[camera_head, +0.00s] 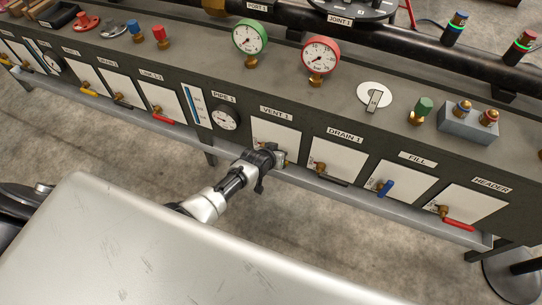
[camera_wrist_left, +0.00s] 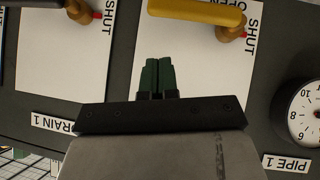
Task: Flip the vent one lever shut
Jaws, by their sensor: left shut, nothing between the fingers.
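The vent one panel is the white plate (camera_head: 278,132) under the VENT 1 label (camera_head: 276,113). The SHUT marking stands across the pivot's other side, by a red mark. My left gripper (camera_head: 279,158) is in front of this panel and hides most of the lever in the head view. In the left wrist view the gripper's dark green fingers (camera_wrist_left: 158,62) are shut and empty, with a gap in the picture between their tips and the lever.
The DRAIN 1 valve (camera_head: 320,167) is just right of my left gripper, with FILL (camera_head: 380,186) and HEADER (camera_head: 443,210) valves beyond. The PIPE 1 gauge (camera_head: 227,117) is to the left. A grey rail (camera_head: 350,195) runs below the panels.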

